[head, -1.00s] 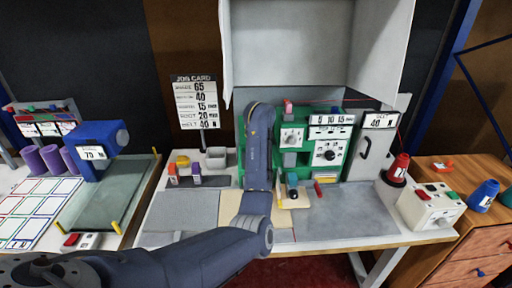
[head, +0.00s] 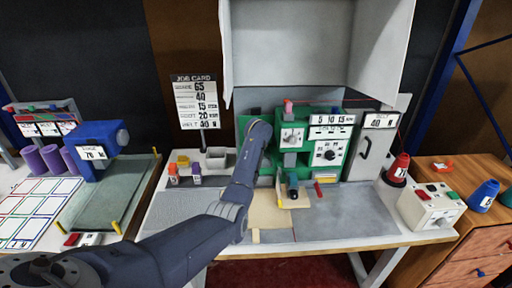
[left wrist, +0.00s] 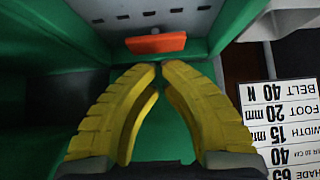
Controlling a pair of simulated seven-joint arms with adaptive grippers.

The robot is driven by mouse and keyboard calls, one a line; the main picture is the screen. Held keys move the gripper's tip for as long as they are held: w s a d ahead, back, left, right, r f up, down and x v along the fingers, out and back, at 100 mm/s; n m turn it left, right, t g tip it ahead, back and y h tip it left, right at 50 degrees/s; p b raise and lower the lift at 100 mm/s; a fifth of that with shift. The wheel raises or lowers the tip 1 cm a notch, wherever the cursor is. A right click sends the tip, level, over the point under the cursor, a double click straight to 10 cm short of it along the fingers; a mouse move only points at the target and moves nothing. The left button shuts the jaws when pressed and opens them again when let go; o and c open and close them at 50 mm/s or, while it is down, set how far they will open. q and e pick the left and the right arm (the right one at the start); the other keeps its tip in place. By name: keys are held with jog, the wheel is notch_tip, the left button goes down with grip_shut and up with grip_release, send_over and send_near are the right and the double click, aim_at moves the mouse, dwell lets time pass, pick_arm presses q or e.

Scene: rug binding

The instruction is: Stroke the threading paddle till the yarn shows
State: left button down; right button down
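An orange-red paddle (left wrist: 157,43) sits on a grey part inside the green machine housing in the left wrist view. My left gripper (left wrist: 161,69) has two yellow fingers with tips together, just short of the paddle and apart from it as far as I can tell. Nothing shows between the fingertips. In the head view my left arm reaches into the left part of the green machine (head: 357,149), and its fingers and that paddle are hidden. I cannot make out yarn at the paddle. My right gripper is not in view.
A tan piece (head: 268,208) lies on the grey worktop below the machine. A job card (head: 195,102) stands behind. A red cone (head: 398,168) and control box (head: 431,206) are at right.

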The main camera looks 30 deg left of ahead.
pick_arm(q)
jog(key=shift+f, duration=0.6)
jog(key=shift+f, duration=1.3)
jog(key=shift+s+f, duration=0.1)
jog(key=shift+d, duration=0.1)
jog(key=r, duration=0.5)
jog(key=shift+w, duration=0.2)
jog(key=v, duration=1)
dwell(2.4)
